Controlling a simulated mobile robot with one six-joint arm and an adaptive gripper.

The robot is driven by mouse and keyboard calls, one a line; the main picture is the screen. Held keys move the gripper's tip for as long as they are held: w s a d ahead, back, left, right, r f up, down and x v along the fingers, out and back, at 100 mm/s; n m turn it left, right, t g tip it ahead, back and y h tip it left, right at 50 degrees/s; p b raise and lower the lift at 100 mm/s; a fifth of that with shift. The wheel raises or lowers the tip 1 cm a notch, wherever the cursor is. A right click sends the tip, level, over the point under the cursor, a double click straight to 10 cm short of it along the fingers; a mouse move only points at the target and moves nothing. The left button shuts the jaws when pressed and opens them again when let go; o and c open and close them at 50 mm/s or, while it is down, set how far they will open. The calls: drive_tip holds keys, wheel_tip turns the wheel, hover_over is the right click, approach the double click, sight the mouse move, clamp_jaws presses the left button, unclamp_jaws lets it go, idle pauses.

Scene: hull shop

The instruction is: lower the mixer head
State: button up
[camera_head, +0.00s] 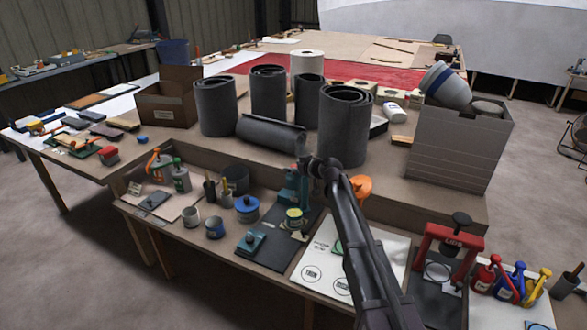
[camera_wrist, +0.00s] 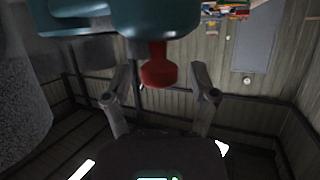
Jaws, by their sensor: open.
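The teal mixer (camera_head: 291,187) stands on the near bench by the dark mat, partly hidden behind my arm's end. In the wrist view its teal body (camera_wrist: 155,14) fills the top edge, with a red knob (camera_wrist: 158,68) sticking out of it. My gripper (camera_wrist: 160,88) is open, its two fingers on either side of the red knob with gaps to both, and nothing is held. Contact is not visible. In the head view my gripper (camera_head: 318,168) is small and dark beside the mixer's top. The mixer head's exact tilt is hard to tell.
Tall grey rolls (camera_head: 346,125) stand close behind the mixer, and one roll (camera_head: 270,133) lies on its side. A yellow-green tin (camera_head: 294,218) stands in front. An orange object (camera_head: 361,188) is close right of my arm. A red press (camera_head: 449,245) stands farther right.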

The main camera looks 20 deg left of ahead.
sight(294, 198)
clamp_jaws()
wheel_tip(294, 198, down, 11)
drive_tip(key=b, duration=1.1)
drive_tip(key=shift+r, duration=0.1)
drive_tip(key=shift+s, duration=0.15)
drive_tip(key=shift+d, duration=0.1)
drive_tip(key=shift+c, duration=1.4)
unclamp_jaws()
drive_tip(key=shift+o, duration=1.4)
drive_tip(key=shift+r, duration=0.1)
